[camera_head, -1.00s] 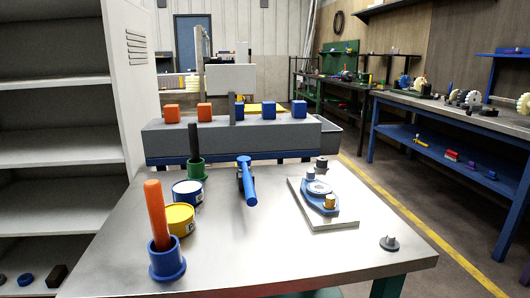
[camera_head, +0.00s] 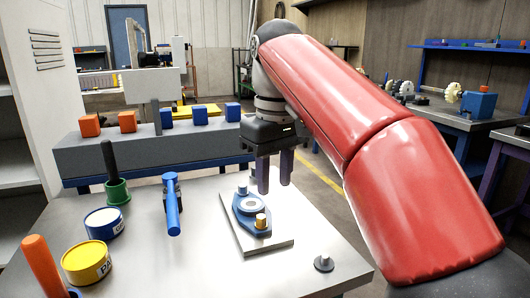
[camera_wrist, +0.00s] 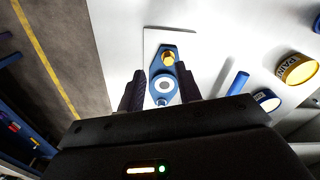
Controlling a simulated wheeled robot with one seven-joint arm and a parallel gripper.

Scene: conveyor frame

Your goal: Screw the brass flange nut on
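A brass-coloured nut-like piece (camera_head: 261,221) stands on the near end of a blue oval flange (camera_head: 239,212), which lies on a pale plate (camera_head: 275,242) on the table. It also shows in the wrist view (camera_wrist: 168,58). I cannot tell whether it is threaded on. A grey stud or nut (camera_head: 242,190) stands at the flange's far end. My gripper (camera_head: 275,188) is open, fingers down, near the plate's far right side. In the wrist view, the flange shows between my spread fingers (camera_wrist: 160,88), with nothing visibly held.
A grey flanged piece (camera_head: 323,264) lies near the table's front right. A grey conveyor frame (camera_head: 150,152) stands behind the table.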

